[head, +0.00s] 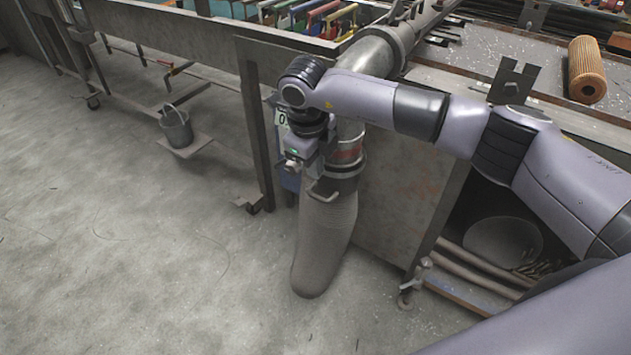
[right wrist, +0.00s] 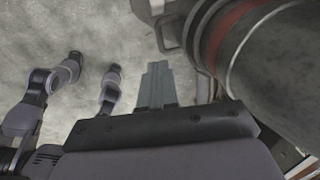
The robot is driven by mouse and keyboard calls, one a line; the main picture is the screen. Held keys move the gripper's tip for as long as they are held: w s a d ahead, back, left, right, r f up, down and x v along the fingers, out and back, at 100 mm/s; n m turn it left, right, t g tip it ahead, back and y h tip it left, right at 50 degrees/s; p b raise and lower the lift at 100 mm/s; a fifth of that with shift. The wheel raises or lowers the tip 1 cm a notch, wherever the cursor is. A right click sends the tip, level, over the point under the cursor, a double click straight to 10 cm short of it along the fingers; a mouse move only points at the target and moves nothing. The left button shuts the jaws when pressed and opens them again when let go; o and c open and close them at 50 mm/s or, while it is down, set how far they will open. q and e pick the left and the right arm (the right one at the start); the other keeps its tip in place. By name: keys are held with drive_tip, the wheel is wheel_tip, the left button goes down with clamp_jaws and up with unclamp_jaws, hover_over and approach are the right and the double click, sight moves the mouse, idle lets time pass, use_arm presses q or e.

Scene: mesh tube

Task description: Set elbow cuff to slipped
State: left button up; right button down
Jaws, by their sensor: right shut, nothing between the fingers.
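A grey metal elbow pipe (head: 365,55) bends down behind my right arm. Its lower end, with a worn red band (head: 347,152), enters a dark metal cuff (head: 343,171) at the top of a grey mesh tube (head: 325,240) that hangs to the floor. My right gripper (head: 314,180) is at the left side of the cuff, beside a small bracket-like handle (head: 322,194); I cannot tell whether they touch. In the right wrist view its fingers (right wrist: 158,88) are together and empty, left of the red-banded pipe (right wrist: 235,35). My left gripper is not identifiable.
A metal bucket (head: 176,127) stands on a low plate at left. A steel panel (head: 410,190) and post (head: 257,130) flank the tube. An orange ribbed roll (head: 587,70) lies on the bench at upper right. The floor (head: 130,260) at left is clear.

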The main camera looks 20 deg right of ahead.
drive_tip(key=shift+s+a+r, duration=0.15)
drive_tip(key=shift+r, duration=1.2)
drive_tip(key=shift+s+a+r, duration=0.1)
drive_tip(key=shift+a+r, duration=0.05)
drive_tip(key=shift+r, duration=1.2)
